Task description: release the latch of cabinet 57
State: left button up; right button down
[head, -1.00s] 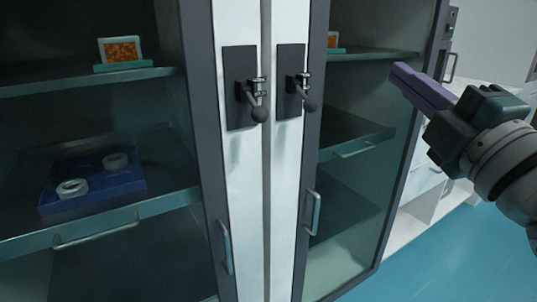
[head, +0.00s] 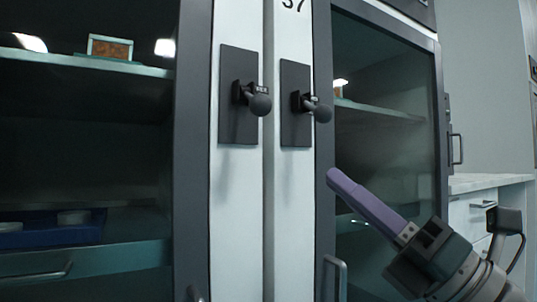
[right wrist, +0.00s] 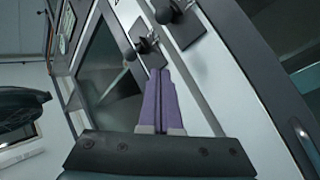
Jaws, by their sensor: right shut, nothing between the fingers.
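A partly cut-off number ending in 7 (head: 293,5) sits at the top of the right white door strip. Below it, the right latch (head: 310,105) is a dark plate with a short lever ending in a black ball knob. It also shows in the right wrist view (right wrist: 143,44), just beyond the fingertips. My right gripper (head: 334,175), with purple fingers, is shut and empty, below and slightly right of that latch, apart from it. In the right wrist view its fingers (right wrist: 160,72) lie together. My left gripper is not in view.
A matching left latch (head: 245,95) sits close by on the neighbouring white strip. A vertical door handle (head: 335,278) is below the right latch. Glass doors flank both strips. A blue tray (head: 50,238) is inside the left cabinet. A white counter (head: 490,182) stands at right.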

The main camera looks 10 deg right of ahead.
aim_at(316, 110)
jog(key=w+a+r, duration=0.1)
jog(key=w+r, duration=0.4)
jog(key=r, duration=0.2)
jog(key=shift+w+a+r, duration=0.25)
jog(key=shift+w, duration=0.1)
dwell(0.4)
